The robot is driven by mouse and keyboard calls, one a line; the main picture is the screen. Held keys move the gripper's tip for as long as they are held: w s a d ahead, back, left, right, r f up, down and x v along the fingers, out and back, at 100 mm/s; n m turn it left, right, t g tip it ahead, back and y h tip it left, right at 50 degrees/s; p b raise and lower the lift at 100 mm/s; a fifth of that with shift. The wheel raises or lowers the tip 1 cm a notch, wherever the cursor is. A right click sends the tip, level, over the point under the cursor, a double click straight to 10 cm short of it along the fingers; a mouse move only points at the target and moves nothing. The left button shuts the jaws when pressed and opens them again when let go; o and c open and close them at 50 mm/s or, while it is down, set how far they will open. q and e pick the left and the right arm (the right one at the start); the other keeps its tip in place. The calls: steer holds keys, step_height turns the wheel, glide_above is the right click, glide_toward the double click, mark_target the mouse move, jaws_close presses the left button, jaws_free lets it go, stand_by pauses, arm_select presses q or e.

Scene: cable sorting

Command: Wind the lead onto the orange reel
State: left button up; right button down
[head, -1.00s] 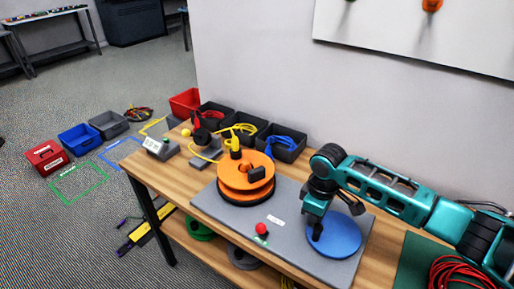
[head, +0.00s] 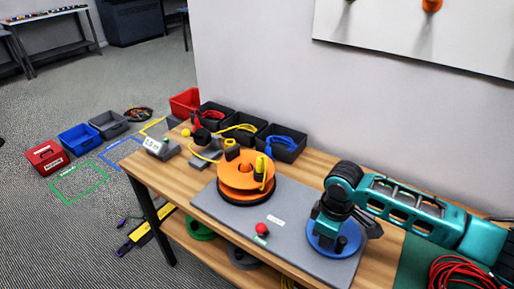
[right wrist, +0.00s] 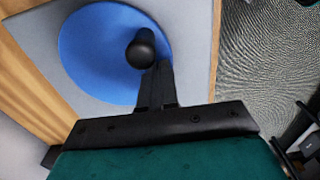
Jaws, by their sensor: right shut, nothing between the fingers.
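The orange reel (head: 240,178) stands on a grey board at the table's left part. A yellow lead (head: 203,156) runs from the small grey stand towards the reel, and a yellow piece with dark parts lies against the reel's upper side. The blue disc (head: 352,246) is on the same board to the right. My right gripper (right wrist: 160,72) is shut and empty over the disc, with its fingertips close beside the black knob (right wrist: 140,52); I cannot tell whether they touch. My left gripper is not in view.
A red button (head: 263,228) is on the board's front part. Black bins (head: 285,153) with coloured cables stand along the wall. A red cable coil (head: 462,272) lies on a green mat at right. Crates stand on the floor at left.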

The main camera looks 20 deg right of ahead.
steer(key=shift+s+d, duration=0.25)
steer(key=shift+s, duration=0.05)
step_height(320, 180, up, 7)
stand_by(0.6)
steer(key=shift+w, duration=0.1)
